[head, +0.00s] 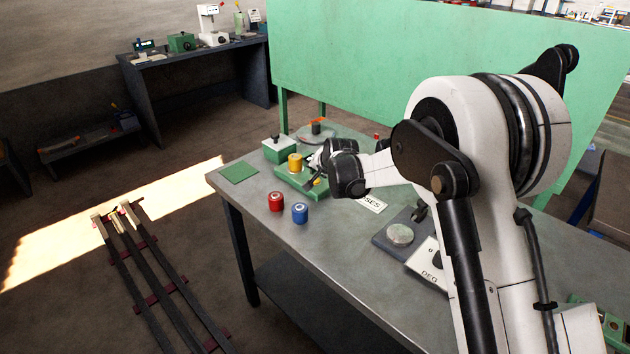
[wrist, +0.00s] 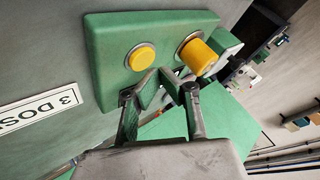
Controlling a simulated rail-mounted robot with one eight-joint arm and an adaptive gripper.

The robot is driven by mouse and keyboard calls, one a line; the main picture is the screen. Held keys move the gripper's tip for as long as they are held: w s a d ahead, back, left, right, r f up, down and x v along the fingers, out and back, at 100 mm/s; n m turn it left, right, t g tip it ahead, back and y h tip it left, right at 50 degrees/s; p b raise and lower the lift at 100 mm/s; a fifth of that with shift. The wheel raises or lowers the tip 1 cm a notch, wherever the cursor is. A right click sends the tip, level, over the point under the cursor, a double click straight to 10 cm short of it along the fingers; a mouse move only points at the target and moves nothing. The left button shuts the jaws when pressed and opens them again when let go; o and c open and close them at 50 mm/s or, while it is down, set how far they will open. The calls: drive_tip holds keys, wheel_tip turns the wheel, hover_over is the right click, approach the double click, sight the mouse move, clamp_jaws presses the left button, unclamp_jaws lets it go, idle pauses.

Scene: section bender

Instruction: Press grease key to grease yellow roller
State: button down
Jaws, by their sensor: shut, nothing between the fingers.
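A green block (head: 290,184) on the bench carries a yellow roller (head: 295,161) and a small yellow part low at its right. In the wrist view the green block (wrist: 105,42) shows a flat round yellow button (wrist: 142,57), seemingly the grease key. The yellow roller (wrist: 198,56) stands on a ringed seat beside it. My gripper (wrist: 159,73) is shut and empty, its fingertips meeting just below and between the button and the roller in the picture. Whether the tips touch the block cannot be told. In the head view my gripper (head: 318,160) is partly hidden by my wrist.
A red roller (head: 276,201) and a blue roller (head: 300,213) stand on the bench (head: 330,240) in front of the block. A green mat (head: 239,172) lies left.

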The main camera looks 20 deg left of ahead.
drive_tip(key=shift+f, duration=0.15)
drive_tip(key=shift+f+b, duration=0.3)
drive_tip(key=shift+b, duration=0.3)
drive_tip(key=shift+f+b, duration=0.35)
drive_tip(key=shift+f, duration=0.05)
idle(0.8)
drive_tip(key=shift+r, duration=0.85)
drive_tip(key=shift+r, duration=0.1)
drive_tip(key=shift+r+p, duration=1)
drive_tip(key=shift+r, duration=1.4)
drive_tip(key=shift+d, duration=0.1)
